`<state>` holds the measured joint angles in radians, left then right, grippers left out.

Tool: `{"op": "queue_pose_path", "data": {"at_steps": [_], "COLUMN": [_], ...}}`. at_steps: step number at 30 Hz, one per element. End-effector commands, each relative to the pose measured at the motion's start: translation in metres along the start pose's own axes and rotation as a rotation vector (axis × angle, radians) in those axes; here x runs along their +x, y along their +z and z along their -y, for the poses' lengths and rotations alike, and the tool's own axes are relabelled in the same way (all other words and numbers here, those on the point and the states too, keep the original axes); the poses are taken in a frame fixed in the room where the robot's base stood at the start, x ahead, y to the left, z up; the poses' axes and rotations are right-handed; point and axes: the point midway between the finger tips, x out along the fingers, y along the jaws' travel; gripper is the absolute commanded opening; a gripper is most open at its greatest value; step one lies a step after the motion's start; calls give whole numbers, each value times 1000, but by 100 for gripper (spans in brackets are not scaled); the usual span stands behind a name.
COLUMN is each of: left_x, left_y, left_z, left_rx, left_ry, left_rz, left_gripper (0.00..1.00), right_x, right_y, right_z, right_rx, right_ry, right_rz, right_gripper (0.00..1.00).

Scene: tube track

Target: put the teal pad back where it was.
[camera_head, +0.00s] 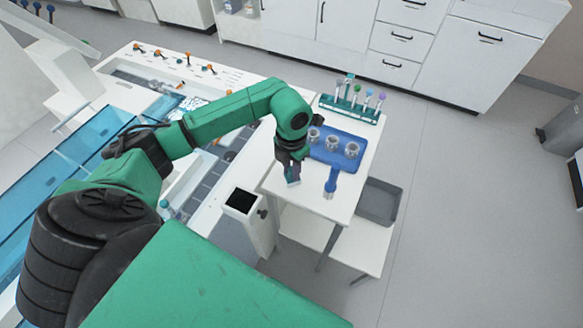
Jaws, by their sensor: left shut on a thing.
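My left gripper (292,178) is above the left front part of the white table, pointing down. It is shut on a small flat bluish thing (293,174), which looks like the teal pad; it is mostly hidden by the fingers and its colour is hard to make out. I cannot tell whether it touches the tabletop. No other teal pad shows clearly. My right gripper is not in view.
On the white table (345,202), a blue tray (347,163) holds grey cups, and a blue upright tool (331,182) stands in front. A teal rack (349,110) with capped tubes is behind. A grey bin (377,201) is at the right.

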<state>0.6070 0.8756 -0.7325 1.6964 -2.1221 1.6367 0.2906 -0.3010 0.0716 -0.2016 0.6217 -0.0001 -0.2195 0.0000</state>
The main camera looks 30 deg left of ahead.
Motion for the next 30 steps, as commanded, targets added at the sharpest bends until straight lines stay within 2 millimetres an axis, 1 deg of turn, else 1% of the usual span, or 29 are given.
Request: {"op": "queue_pose_path", "data": {"at_steps": [3, 4, 6, 14, 16, 19, 23, 27, 30], "left_x": [4, 3, 2, 2, -2, -11, -42, -82, -104], "left_y": [0, 0, 0, 0, 0, 1, 2, 2, 1], "left_z": [0, 0, 0, 0, 0, -1, 0, -1, 0], "left_rx": [0, 0, 0, 0, 0, 0, 1, 0, 0], "left_ry": [0, 0, 0, 0, 0, 1, 2, 2, 1], "left_rz": [0, 0, 0, -1, 0, 4, 6, 8, 5], "left_gripper": [0, 36, 58, 58, 58, 58, 58, 58, 58], "right_x": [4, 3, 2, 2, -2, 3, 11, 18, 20], "right_y": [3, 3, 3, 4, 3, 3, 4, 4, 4], "right_z": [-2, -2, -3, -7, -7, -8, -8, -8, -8], "right_rx": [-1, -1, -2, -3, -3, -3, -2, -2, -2], "right_ry": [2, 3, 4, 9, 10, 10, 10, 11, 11], "right_rz": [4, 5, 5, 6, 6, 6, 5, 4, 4], "right_gripper": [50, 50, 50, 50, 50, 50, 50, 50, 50]}}
